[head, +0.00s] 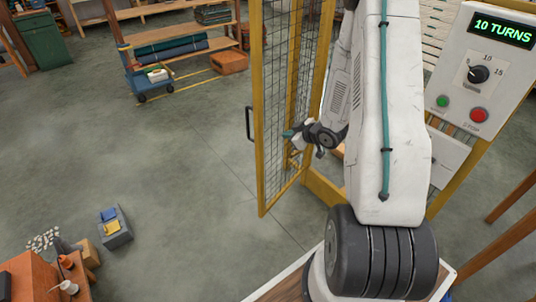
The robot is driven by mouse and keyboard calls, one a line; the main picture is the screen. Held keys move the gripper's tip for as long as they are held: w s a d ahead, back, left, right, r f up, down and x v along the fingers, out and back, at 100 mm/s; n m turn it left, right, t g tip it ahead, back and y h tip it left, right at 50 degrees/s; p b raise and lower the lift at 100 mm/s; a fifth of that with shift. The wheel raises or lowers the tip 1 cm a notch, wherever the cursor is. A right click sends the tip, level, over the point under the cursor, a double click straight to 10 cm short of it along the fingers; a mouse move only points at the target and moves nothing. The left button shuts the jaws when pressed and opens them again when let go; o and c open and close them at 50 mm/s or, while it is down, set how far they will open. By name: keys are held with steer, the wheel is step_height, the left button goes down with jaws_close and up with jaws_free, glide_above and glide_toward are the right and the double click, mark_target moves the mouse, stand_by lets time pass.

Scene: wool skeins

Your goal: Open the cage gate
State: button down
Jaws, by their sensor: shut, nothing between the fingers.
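The cage gate (261,165) is a tall yellow frame with dark wire mesh, in the middle of the head view. It stands at an angle to the yellow cage post (318,75), swung outward into the room with its free edge to the left. A black handle (249,123) sticks out from that edge. My gripper (290,134) is shut and empty. It shows in front of the mesh, to the right of the handle and apart from it. I cannot tell whether it touches the mesh. My white arm hides much of the cage behind it.
A control panel (451,103) reading "10 TURNS" with a dial and green and red buttons stands at the right. A blue cart (150,80) and wooden shelves are at the back.

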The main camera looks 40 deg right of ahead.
steer(key=s+f+t+y, duration=0.2)
steer(key=s+f, duration=0.2)
steer(key=f, duration=0.2)
steer(key=m+t+y, duration=0.2)
steer(key=t, duration=0.2)
glide_toward(262, 150)
steer(key=x, duration=0.7)
